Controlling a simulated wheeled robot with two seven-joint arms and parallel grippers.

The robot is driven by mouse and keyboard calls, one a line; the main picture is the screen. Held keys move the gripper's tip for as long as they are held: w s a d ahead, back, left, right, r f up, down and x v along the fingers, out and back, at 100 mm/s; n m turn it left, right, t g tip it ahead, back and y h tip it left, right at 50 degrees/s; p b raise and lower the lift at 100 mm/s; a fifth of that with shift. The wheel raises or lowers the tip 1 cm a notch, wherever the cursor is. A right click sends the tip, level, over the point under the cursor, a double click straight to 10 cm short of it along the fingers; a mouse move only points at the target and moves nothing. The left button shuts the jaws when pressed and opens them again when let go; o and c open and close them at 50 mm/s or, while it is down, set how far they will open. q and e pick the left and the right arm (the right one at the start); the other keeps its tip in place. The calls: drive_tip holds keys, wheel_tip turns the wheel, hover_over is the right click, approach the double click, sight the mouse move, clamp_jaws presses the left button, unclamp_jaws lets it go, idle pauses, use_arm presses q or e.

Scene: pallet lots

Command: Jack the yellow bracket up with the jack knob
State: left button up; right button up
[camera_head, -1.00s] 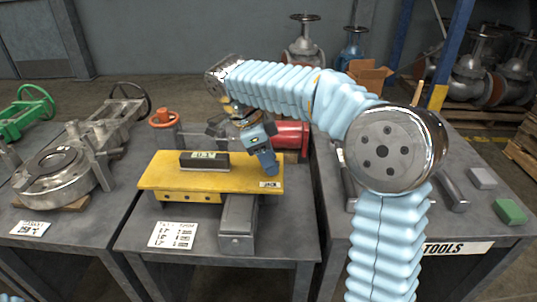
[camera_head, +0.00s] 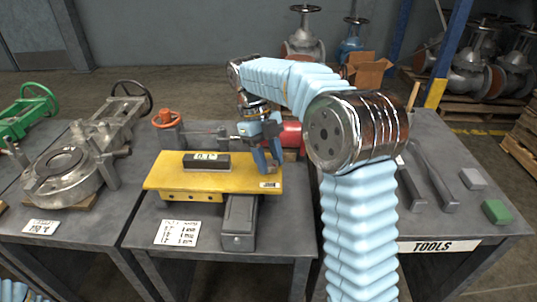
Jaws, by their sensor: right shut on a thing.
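The yellow bracket (camera_head: 214,175) is a flat plate with a lower flange on the middle bench, its top about level. A dark block with a small display (camera_head: 206,162) lies on it. My right gripper (camera_head: 267,163) reaches down from behind at the plate's right rear end, its blue fingers pointing downward. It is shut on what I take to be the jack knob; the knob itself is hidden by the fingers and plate. My left gripper is not in view.
A grey bar (camera_head: 239,226) projects forward under the plate. An orange handwheel (camera_head: 166,119) and a red cylinder (camera_head: 291,138) stand behind. The right bench holds grey bars and a green block (camera_head: 497,212). A large valve (camera_head: 62,172) lies on the left bench.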

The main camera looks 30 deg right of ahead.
drive_tip(key=m+y, duration=0.1)
drive_tip(key=m, duration=0.2)
drive_tip(key=shift+f+m, duration=0.1)
drive_tip(key=shift+m, duration=0.2)
drive_tip(key=shift+d+m+y, duration=0.15)
drive_tip(key=shift+m+y, duration=0.65)
drive_tip(key=shift+m, duration=0.9)
drive_tip(key=o, duration=1.1)
drive_tip(key=shift+c, duration=0.2)
